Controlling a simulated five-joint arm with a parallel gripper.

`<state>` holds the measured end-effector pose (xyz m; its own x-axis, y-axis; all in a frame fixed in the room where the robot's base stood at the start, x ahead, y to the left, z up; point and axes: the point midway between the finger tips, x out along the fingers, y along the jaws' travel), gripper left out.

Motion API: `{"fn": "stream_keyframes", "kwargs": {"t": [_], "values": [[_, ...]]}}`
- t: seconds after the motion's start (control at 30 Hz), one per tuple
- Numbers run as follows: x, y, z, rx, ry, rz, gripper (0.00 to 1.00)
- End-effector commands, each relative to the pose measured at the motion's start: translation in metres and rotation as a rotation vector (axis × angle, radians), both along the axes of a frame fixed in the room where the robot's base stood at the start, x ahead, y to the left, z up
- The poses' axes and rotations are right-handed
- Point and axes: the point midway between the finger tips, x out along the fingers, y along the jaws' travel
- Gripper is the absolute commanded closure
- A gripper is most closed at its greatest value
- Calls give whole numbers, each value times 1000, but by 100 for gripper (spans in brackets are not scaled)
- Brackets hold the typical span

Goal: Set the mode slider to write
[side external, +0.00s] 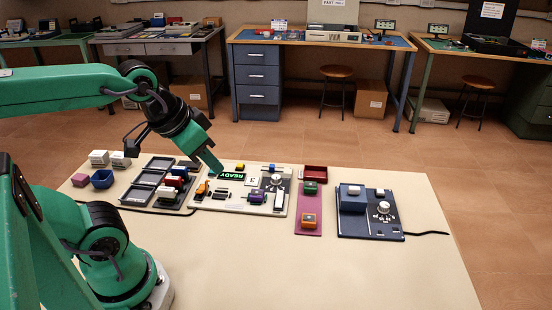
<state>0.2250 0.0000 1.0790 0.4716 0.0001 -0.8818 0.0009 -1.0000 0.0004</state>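A cream panel (232,206) lies on the table with a lit green READY display (231,176), a round dial (276,180) and several small coloured parts. I cannot tell which part is the mode slider, and no "write" label is readable. My gripper (216,169) reaches down from the left, with its tip at the panel's back left, beside the display. Whether it touches the panel is unclear. Its fingers look close together, but their gap cannot be made out and no held object shows.
A dark tray (148,179) with coloured blocks stands left of the panel. A purple strip (308,223) with green and orange blocks and a dark blue panel (369,229) with a dial lie to the right. The table's front is clear. Workbenches (320,45) stand far behind.

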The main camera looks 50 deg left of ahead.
Motion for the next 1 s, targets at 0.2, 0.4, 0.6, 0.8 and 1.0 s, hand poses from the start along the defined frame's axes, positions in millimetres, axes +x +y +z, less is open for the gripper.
{"fn": "stream_keyframes", "kwargs": {"t": [0.2,0.4,0.6,0.8,1.0], "values": [[10,3,4,-7,18,27,62],[35,11,11,-23,61,86,62],[71,23,15,-46,112,167,62],[107,38,13,-68,164,250,62],[144,56,3,-90,214,334,62]]}}
